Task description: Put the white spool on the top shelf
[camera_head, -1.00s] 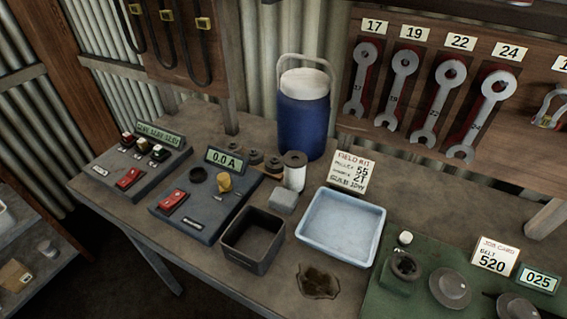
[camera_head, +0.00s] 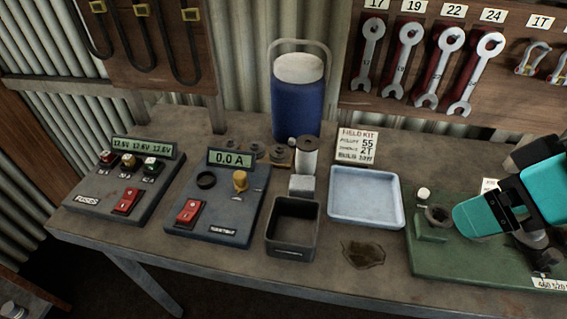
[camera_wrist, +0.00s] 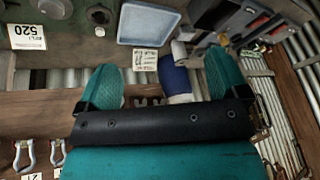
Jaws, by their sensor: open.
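The white spool (camera_head: 306,157) stands upright on the workbench, behind a small grey block and in front of the blue cooler. In the wrist view a white shape that looks like the spool (camera_wrist: 179,49) shows beside the blue cooler (camera_wrist: 174,76). My teal gripper (camera_head: 480,213) is over the green mat at the right, well apart from the spool. In the wrist view its two teal fingers (camera_wrist: 163,82) are spread wide with nothing held between them. I cannot make out a top shelf in these views.
Around the spool are a dark open bin (camera_head: 292,228), a blue tray (camera_head: 366,222), a field kit card (camera_head: 356,147) and a meter panel (camera_head: 215,205). The blue cooler (camera_head: 297,108) stands close behind. Wrenches (camera_head: 437,68) hang on the back board. A dark stain marks the bench front.

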